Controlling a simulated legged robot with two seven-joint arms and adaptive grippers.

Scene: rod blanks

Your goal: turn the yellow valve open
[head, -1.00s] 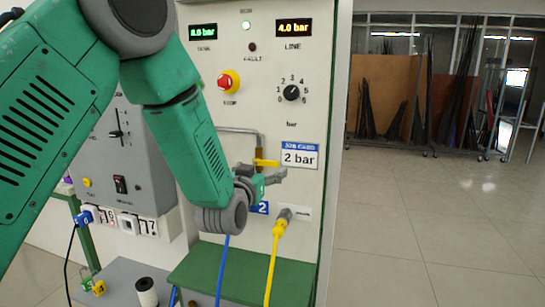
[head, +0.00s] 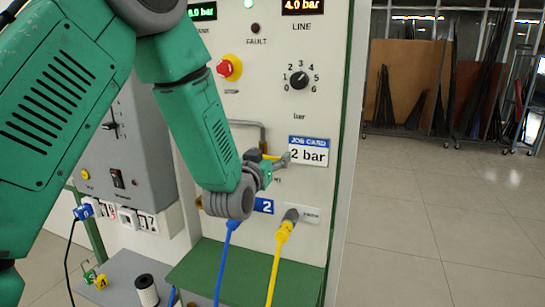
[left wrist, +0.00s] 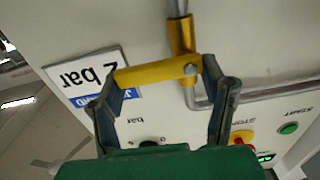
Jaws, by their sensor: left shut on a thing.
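The yellow valve handle (head: 272,157) sits on the panel at the lower end of a grey pipe (head: 245,124), left of the job card. It points level to the right, across the pipe's downward run. In the left wrist view the yellow handle (left wrist: 152,73) runs sideways from a bolt on the yellow valve body (left wrist: 181,36). My left gripper (head: 276,165) is at the handle, shut on it, with one finger at each end of it in the left wrist view (left wrist: 160,85). Its arm hides part of the panel. My right gripper is not in view.
The job card (head: 308,151) reads 2 bar. A black dial (head: 299,81) and red stop button (head: 229,68) are above. Blue (head: 229,250) and yellow (head: 282,240) hoses hang below, over a green bench (head: 240,272). Open floor lies right.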

